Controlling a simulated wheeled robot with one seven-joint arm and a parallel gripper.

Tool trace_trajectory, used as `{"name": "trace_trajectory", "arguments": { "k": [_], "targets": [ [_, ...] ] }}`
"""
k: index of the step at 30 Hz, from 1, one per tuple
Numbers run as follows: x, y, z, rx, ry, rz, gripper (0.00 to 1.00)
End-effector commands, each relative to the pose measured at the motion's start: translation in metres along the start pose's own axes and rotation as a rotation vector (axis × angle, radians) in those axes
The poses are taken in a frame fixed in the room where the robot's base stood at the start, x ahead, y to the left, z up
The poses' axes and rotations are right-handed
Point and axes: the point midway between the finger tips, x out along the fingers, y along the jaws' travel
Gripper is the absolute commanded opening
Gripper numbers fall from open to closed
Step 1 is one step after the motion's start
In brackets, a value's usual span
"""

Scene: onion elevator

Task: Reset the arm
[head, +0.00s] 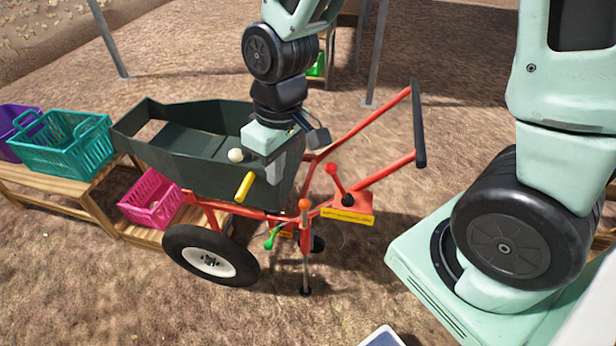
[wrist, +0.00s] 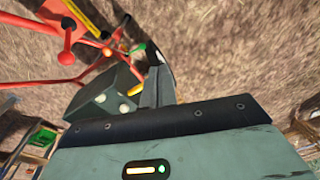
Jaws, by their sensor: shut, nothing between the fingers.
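My gripper (head: 273,178) hangs in front of the near side of a dark green hopper cart (head: 190,178) with a red frame. Its fingers point down and are shut with nothing between them. In the wrist view the grey fingers (wrist: 157,88) show beyond the gripper body, with part of the dark green hopper (wrist: 108,100) beside them. My arm reaches down from the top of the head view, bent at the wrist. I cannot tell whether the gripper touches the hopper.
A white round thing (head: 236,155) and a yellow handle (head: 244,187) are close left of my gripper. A red lever (head: 332,169), an orange-knobbed lever (head: 305,205) and the cart's push handle (head: 418,125) stand right. Crates (head: 62,148) sit on a wooden bench at left. Foreground ground is mostly clear.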

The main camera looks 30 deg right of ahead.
Motion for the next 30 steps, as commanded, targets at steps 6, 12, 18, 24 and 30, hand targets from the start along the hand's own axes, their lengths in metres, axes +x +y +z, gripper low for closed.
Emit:
{"name": "trace_trajectory", "arguments": {
  "k": [6, 12, 18, 24, 30],
  "targets": [
    [-0.003, -0.011, 0.006, -0.019, -0.004, -0.001, 0.0],
    [-0.004, -0.011, 0.006, -0.019, -0.005, -0.002, 0.0],
    [-0.01, -0.023, 0.012, -0.043, -0.007, -0.002, 0.0],
    [-0.039, -0.079, 0.06, -0.165, -0.033, 0.009, 0.0],
    [-0.053, -0.104, 0.099, -0.241, -0.055, 0.03, 0.0]
  ]
}}
